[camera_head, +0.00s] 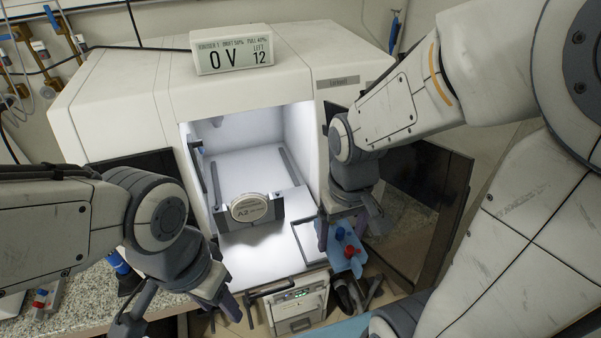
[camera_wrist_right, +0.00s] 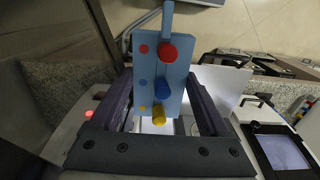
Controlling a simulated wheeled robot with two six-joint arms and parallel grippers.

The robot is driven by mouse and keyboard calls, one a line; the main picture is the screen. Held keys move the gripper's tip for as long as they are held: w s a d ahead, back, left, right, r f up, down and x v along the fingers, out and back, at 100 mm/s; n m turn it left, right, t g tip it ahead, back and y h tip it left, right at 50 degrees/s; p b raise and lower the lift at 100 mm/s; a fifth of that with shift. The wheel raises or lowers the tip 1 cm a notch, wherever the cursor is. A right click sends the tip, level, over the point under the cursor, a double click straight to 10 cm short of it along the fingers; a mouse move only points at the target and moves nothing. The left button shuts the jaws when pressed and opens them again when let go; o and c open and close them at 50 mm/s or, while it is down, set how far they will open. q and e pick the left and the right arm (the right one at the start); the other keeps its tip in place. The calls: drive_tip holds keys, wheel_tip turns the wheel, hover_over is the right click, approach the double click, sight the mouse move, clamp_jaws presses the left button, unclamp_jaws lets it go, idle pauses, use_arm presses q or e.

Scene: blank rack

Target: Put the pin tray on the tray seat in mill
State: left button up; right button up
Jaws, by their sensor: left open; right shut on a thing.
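The pin tray (camera_wrist_right: 149,82) is a light blue plate with a narrow handle at one end and red, blue and yellow pins on its face. My right gripper (camera_wrist_right: 158,108) is shut on it. In the head view the tray (camera_head: 343,262) hangs from my right gripper (camera_head: 350,222), at the right front of the mill's lit opening. The mill (camera_head: 130,95) is a large white machine. A dark square outline (camera_head: 296,238) on its chamber floor, just left of the tray, may be the tray seat; my right gripper partly hides that area. My left gripper (camera_head: 185,312) is open and empty at lower left.
A round disc marked A2 (camera_head: 248,208) sits in a dark holder inside the chamber. A display box (camera_head: 231,48) stands on top of the mill. Dark door panels flank the opening. A speckled counter (camera_head: 85,298) lies at lower left.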

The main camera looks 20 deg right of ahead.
drive_tip(key=w+f, duration=0.2)
drive_tip(key=w, duration=0.1)
drive_tip(key=w+f+p, duration=0.1)
drive_tip(key=w+f, duration=0.1)
drive_tip(key=w, duration=0.1)
drive_tip(key=w+a+f+p, duration=0.1)
drive_tip(key=w+f, duration=0.1)
drive_tip(key=w, duration=0.2)
drive_tip(key=shift+w+a+f, duration=0.1)
wheel_tip(320, 180, down, 4)
drive_tip(key=shift+r+p, duration=0.1)
drive_tip(key=shift+p, duration=0.5)
drive_tip(key=shift+f, duration=0.2)
drive_tip(key=shift+f+b, duration=0.5)
